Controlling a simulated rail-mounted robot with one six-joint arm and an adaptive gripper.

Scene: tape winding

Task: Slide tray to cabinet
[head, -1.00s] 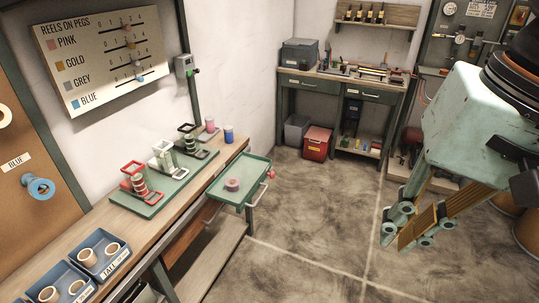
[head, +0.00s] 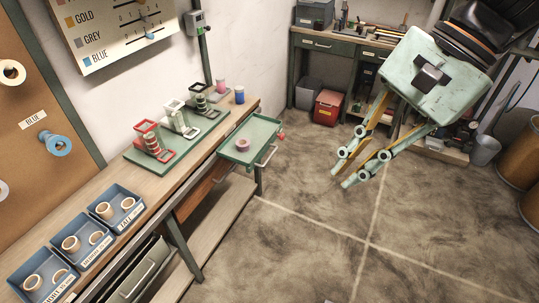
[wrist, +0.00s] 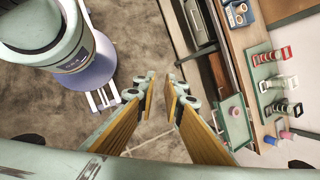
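The green tray (head: 265,157) juts out from the front of the wooden workbench (head: 107,197), with metal handles on its outer side. A pinkish reel (head: 243,145) lies on it. The tray also shows in the wrist view (wrist: 239,132), right of my fingers. My gripper (head: 347,169) hangs in the air over the floor, right of the tray and apart from it. Its fingers are spread with an empty gap between the tips in the wrist view (wrist: 161,80). I cannot clearly tell which piece is the cabinet; a drawer with a handle (head: 143,273) sits under the bench.
A green board (head: 185,148) on the bench holds red, white and black reel stands. Blue bins (head: 115,207) with rings stand at the bench's near end. A red box (head: 328,107) and a second workbench (head: 325,42) are at the back. The floor before the tray is clear.

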